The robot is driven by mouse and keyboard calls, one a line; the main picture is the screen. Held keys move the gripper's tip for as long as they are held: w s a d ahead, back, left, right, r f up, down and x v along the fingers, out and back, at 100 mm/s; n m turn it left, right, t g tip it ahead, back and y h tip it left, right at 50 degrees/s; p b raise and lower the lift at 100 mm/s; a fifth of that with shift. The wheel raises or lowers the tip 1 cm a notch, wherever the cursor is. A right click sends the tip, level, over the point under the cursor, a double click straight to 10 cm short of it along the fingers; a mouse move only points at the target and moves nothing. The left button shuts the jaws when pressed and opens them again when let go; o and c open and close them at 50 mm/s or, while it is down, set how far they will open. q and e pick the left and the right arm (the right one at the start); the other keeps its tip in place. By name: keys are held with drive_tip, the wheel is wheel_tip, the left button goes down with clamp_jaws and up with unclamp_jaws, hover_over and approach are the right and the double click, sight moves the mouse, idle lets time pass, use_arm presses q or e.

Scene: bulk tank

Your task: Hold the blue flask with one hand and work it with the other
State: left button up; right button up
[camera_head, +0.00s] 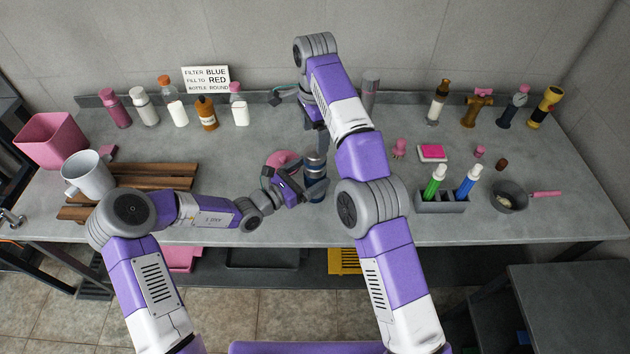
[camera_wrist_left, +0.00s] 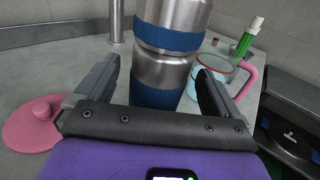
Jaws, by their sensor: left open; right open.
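The blue flask (camera_head: 315,172) stands upright on the grey counter; in the left wrist view it is brushed steel with blue bands (camera_wrist_left: 168,65), its top cut off. My left gripper (camera_head: 303,190) is open, reaching in low from the left. In the left wrist view its two fingers (camera_wrist_left: 160,92) lie either side of the flask, with visible gaps. My right gripper (camera_head: 318,132) is above and behind the flask, its fingers partly hidden by my right arm; contact with the flask cannot be told.
A pink lid (camera_head: 283,158) lies left of the flask. A pale blue mug with pink handle (camera_wrist_left: 222,72) stands behind it to the right in the wrist view. Wooden slats (camera_head: 160,177) and a grey mug (camera_head: 88,173) are left; a marker holder (camera_head: 440,203) and bowl (camera_head: 508,197) are right. Bottles line the back.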

sight(315, 155)
use_arm(q)
drive_tip(key=shift+x, duration=1.95)
clamp_jaws()
use_arm(e)
drive_tip(key=m, duration=0.4)
drive_tip(key=shift+f, duration=4.05)
